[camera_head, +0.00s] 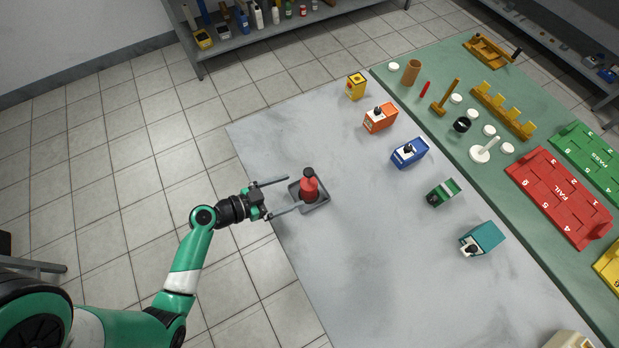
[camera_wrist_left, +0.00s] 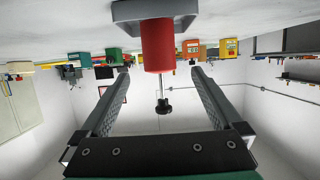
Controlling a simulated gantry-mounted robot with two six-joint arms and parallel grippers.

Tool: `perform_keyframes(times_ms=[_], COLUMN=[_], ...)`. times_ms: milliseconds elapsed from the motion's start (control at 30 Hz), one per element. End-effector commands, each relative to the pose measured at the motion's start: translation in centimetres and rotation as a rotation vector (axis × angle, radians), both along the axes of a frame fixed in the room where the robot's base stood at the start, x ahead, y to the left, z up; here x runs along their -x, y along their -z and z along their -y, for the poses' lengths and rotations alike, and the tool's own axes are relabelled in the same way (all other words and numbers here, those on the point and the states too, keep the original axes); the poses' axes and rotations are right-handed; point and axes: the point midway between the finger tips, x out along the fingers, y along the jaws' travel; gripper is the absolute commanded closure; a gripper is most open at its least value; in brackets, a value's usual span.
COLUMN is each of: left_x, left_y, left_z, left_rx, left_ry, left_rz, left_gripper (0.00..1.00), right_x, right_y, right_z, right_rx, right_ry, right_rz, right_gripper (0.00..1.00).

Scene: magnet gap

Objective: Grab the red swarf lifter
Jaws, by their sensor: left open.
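The red swarf lifter (camera_head: 309,188) stands upright in a small grey tray (camera_head: 323,204) near the left edge of the grey table. It has a red body and a black knob on top. My left gripper (camera_head: 294,194) is open, with its fingers pointing at the lifter from the left, one finger to each side. In the left wrist view, which looks upside down, the red lifter (camera_wrist_left: 157,45) lies ahead between the open fingers (camera_wrist_left: 160,88), with its thin rod and black knob hanging down. The fingers do not appear to touch it. My right gripper is not seen.
A row of blocks stands to the right: yellow (camera_head: 356,86), orange (camera_head: 380,117), blue (camera_head: 409,152), green (camera_head: 443,192) and teal (camera_head: 482,239). Beyond them a green mat (camera_head: 440,75) holds red FAIL (camera_head: 560,195) and green PASS trays (camera_head: 590,150). Bare table lies around the tray.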

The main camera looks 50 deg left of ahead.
Motion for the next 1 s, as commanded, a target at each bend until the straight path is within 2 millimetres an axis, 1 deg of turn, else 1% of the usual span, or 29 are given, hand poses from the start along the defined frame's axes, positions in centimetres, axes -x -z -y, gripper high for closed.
perform_keyframes(times_ms=[33, 67, 100, 200, 300, 467, 533, 700, 800, 1000], left_x=[-0.5, -0.8, -1.7, -3.5, -4.4, -4.7, -5.3, -8.1, -9.2, -9.4], left_y=[1.4, 1.4, 1.0, 1.4, 1.7, 1.7, 2.0, 2.9, 3.3, 3.3], left_z=[0.2, 0.2, 0.5, 0.9, 1.0, 1.1, 1.2, 1.9, 2.1, 2.1], left_rx=[-0.006, -0.005, -0.002, -0.001, 0.0, 0.0, -0.001, -0.001, -0.002, -0.002], left_ry=[0.004, 0.002, 0.005, 0.004, 0.001, -0.001, 0.0, 0.003, 0.0, -0.002], left_rz=[0.006, 0.006, 0.003, 0.002, 0.002, 0.002, 0.001, 0.002, 0.001, 0.001], left_gripper=[0.01, 0.01, 0.01, 0.01, 0.01, 0.01, 0.01, 0.01, 0.01, 0.01], right_x=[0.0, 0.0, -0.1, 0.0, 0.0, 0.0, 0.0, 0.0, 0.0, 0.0], right_y=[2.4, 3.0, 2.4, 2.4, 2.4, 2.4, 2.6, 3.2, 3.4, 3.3], right_z=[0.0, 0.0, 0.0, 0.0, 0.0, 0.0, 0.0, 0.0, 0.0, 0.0], right_rx=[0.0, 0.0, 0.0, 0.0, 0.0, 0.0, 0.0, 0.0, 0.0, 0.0], right_ry=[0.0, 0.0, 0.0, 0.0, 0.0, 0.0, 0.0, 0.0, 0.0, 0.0], right_rz=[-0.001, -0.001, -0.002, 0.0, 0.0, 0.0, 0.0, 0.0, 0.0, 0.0], right_gripper=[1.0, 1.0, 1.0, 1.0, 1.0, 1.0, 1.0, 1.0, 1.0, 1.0])
